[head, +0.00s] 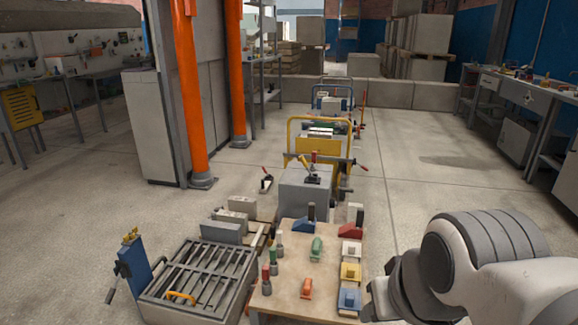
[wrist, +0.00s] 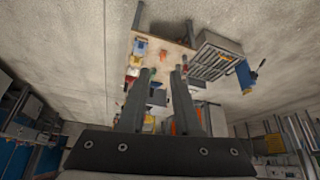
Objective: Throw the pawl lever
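A blue post (head: 135,272) stands at the left end of the grated metal mould (head: 200,278). It carries a dark lever (head: 117,270) with a black grip, angled down and left, and a yellow piece (head: 130,236) on top. I take this dark lever for the pawl lever, but no label is readable. The post also shows small in the wrist view (wrist: 245,76), at the right. My gripper (wrist: 163,72) is open and empty, its two fingers apart, in the air well away from the post. My arm is at the lower right in the head view.
A wooden table (head: 285,295) beside the mould holds several coloured blocks and handled tools. A grey box with a red-handled clamp (head: 310,185) stands behind it. Yellow-framed carts (head: 320,140) line up farther back. Orange columns (head: 190,90) rise at the left. Floor at left and right is open.

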